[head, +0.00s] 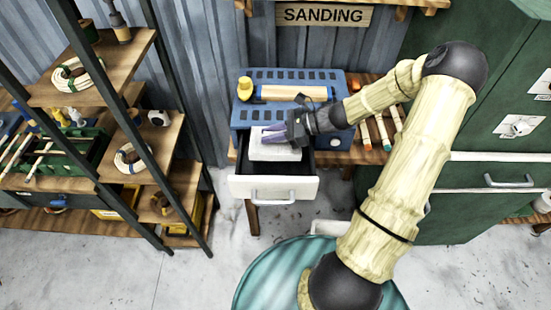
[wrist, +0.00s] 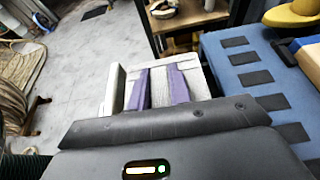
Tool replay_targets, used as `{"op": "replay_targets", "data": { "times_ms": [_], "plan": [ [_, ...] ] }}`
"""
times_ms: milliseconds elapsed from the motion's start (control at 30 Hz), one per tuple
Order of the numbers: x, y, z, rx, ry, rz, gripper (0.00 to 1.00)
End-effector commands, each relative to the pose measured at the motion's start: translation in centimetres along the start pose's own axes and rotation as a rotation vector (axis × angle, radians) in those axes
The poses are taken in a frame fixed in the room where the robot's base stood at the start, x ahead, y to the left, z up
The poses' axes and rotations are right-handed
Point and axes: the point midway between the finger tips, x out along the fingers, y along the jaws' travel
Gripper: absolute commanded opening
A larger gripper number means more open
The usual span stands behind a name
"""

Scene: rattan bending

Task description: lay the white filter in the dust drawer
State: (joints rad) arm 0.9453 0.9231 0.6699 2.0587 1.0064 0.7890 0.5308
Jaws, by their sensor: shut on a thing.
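The white filter (head: 278,153) is a pale, flat block at the open dust drawer (head: 302,187), which has a white front and a dark inside. My gripper (head: 270,135) has purple fingers and is shut on the filter from above. In the wrist view the fingers (wrist: 159,85) lie over the pale ribbed filter (wrist: 197,80), with the white drawer front (wrist: 111,90) to its left. The filter lies over or within the back part of the drawer; I cannot tell whether it touches the drawer floor.
Wooden shelves (head: 90,95) are at left and a green cabinet (head: 470,120) at right. Open floor (head: 190,265) lies in front.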

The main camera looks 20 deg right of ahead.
Motion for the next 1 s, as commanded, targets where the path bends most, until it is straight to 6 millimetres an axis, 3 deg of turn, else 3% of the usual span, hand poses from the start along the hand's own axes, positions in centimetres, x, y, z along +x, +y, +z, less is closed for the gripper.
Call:
{"op": "replay_targets", "data": {
  "times_ms": [400, 800, 1000],
  "plan": [
    [2.0, 0.0, -4.8, 0.003, -0.002, 0.001, 0.0],
    [2.3, 0.0, -5.5, 0.001, -0.001, 0.0, 0.0],
    [3.1, 0.0, -7.5, 0.004, -0.003, 0.001, 0.0]
  ]
}}
